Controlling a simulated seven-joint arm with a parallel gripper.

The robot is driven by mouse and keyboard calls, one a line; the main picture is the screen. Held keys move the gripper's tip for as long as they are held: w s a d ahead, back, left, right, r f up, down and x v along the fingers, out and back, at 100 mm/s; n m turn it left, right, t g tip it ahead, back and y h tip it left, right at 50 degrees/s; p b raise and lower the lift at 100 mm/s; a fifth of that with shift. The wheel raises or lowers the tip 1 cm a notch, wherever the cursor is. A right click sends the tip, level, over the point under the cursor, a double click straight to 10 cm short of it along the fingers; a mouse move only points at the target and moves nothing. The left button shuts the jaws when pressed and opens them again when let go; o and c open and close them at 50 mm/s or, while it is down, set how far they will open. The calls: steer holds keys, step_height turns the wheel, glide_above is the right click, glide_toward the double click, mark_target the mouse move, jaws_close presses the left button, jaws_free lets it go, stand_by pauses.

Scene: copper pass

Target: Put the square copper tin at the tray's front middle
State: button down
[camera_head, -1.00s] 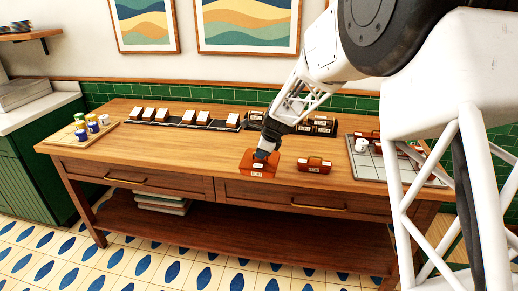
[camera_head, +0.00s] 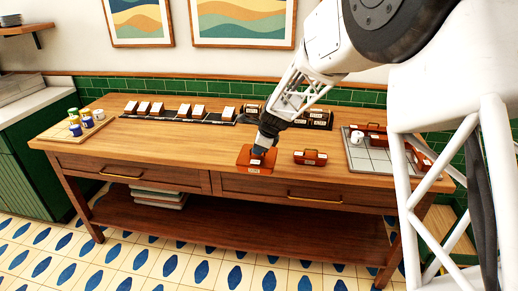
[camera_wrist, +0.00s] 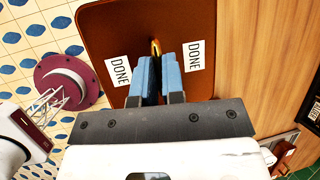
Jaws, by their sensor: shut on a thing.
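The square copper tin is a red-brown box (camera_head: 246,163) with white DONE labels and a brass handle. My gripper (camera_head: 259,150) is shut on its handle. In the wrist view the blue finger pads (camera_wrist: 157,78) close around the brass handle, and the tin's lid (camera_wrist: 120,30) fills the top middle. The tin is at the table's front edge; whether it touches the wood cannot be told. The grey gridded tray (camera_head: 372,161) lies at the table's right end. Its front middle area looks bare; my arm column hides part of its right side.
A second copper tin (camera_head: 310,157) with a handle stands between my gripper and the tray. On the tray are a white cup (camera_head: 357,138) and copper tins (camera_head: 421,157) at the back and right. Dark racks with cards (camera_head: 184,113) line the back. A wooden board (camera_head: 75,130) holds small jars at left.

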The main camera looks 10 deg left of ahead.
stand_by(0.3)
steer(key=w+d+r, duration=0.3)
steer(key=w+d, duration=0.2)
steer(key=d, duration=0.7)
steer(key=s+d+f, duration=0.1)
steer(key=s+d, duration=0.1)
steer(key=d, duration=1.7)
steer(key=s+d+f, duration=0.1)
steer(key=d, duration=1.8)
steer(key=shift+s+d, duration=0.4)
steer(key=shift+w, duration=0.1)
steer(key=w+d, duration=0.1)
steer(key=w, duration=0.6)
steer(key=w+d+f, duration=0.1)
steer(key=w+d, duration=0.1)
steer(key=w, duration=0.6)
steer(key=shift+w+d+f, duration=0.25)
steer(key=shift+f, duration=0.1)
steer(key=shift+f, duration=1.65)
